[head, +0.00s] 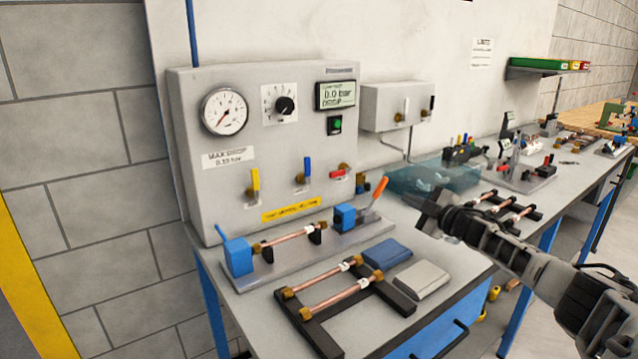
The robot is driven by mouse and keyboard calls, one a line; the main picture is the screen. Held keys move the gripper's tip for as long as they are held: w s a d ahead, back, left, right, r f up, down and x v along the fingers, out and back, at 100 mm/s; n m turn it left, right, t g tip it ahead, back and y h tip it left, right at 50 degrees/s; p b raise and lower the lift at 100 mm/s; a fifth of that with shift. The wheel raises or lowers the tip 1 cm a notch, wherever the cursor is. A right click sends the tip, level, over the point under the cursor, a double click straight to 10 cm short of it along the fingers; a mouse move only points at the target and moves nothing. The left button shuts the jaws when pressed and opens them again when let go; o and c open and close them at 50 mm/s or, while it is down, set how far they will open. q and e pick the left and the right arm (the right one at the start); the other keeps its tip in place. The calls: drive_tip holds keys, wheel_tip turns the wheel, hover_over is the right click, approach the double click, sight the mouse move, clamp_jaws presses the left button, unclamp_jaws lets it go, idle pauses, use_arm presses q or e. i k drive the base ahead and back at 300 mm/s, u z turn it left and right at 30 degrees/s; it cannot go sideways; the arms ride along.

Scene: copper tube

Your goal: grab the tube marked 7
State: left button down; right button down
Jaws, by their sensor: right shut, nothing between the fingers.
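Two copper tubes with brass end fittings lie on a black rack (405,303) at the front of the bench: a rear tube (322,277) and a front tube (335,299). Another copper tube (285,239) sits between the blue clamps of the test fixture. More tubes lie on a second black rack (528,212) to the right, partly hidden by my right arm. The white tags on the tubes are too small to read, so I cannot tell which is marked 7. My right gripper (431,210) is shut and empty, above the bench right of the front rack. My left gripper is out of view.
A grey test panel (235,185) with gauge, dial and valves stands behind the fixture. A blue pad (387,254) and a grey pad (421,280) lie beside the front rack. A clear blue bin (420,178) and small tools stand further back.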

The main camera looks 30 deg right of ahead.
sight(322, 225)
drive_tip(key=z, duration=0.05)
drive_tip(key=k, duration=1)
drive_tip(key=u, duration=0.05)
